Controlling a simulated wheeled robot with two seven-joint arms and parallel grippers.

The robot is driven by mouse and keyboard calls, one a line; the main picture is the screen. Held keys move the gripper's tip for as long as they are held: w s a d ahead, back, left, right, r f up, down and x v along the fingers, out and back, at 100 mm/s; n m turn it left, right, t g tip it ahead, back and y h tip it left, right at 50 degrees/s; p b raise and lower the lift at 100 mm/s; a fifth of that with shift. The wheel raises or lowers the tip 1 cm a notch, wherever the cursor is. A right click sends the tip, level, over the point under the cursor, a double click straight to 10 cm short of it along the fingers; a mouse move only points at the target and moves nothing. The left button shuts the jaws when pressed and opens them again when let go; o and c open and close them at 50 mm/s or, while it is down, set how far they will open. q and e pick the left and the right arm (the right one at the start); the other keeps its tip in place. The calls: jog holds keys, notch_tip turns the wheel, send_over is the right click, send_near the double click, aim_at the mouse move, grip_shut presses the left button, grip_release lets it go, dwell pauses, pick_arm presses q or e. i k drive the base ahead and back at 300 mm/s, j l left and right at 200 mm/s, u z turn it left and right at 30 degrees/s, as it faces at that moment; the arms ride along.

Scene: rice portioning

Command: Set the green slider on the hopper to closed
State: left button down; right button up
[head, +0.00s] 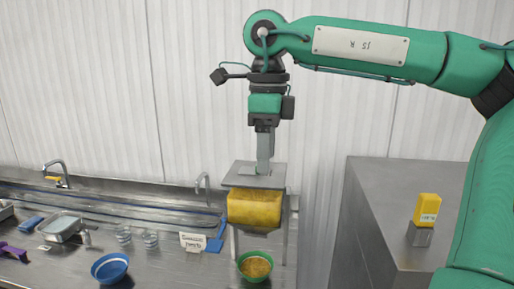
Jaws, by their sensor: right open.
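The hopper (254,208) is a yellow box with a grey metal plate (240,181) on top, standing on thin legs at the right end of the steel counter. My right gripper (264,170) points straight down from above, its fingertips at the top plate. It is open, though the gap between its fingers is hard to see. The green slider cannot be clearly made out; the fingers cover that part of the plate. A green bowl (255,281) with yellowish-brown grains in it stands below the hopper. My left gripper is not in view.
A blue bowl (110,268), a small white sign (193,242), a blue scoop (215,244), two clear cups and a metal tray (62,228) stand left of the hopper. A faucet (202,183) rises behind. A yellow block (428,208) sits on the grey cabinet (400,182) at right.

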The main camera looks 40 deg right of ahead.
aim_at(244, 169)
jog(key=i+l, duration=0.75)
jog(key=l, duration=0.2)
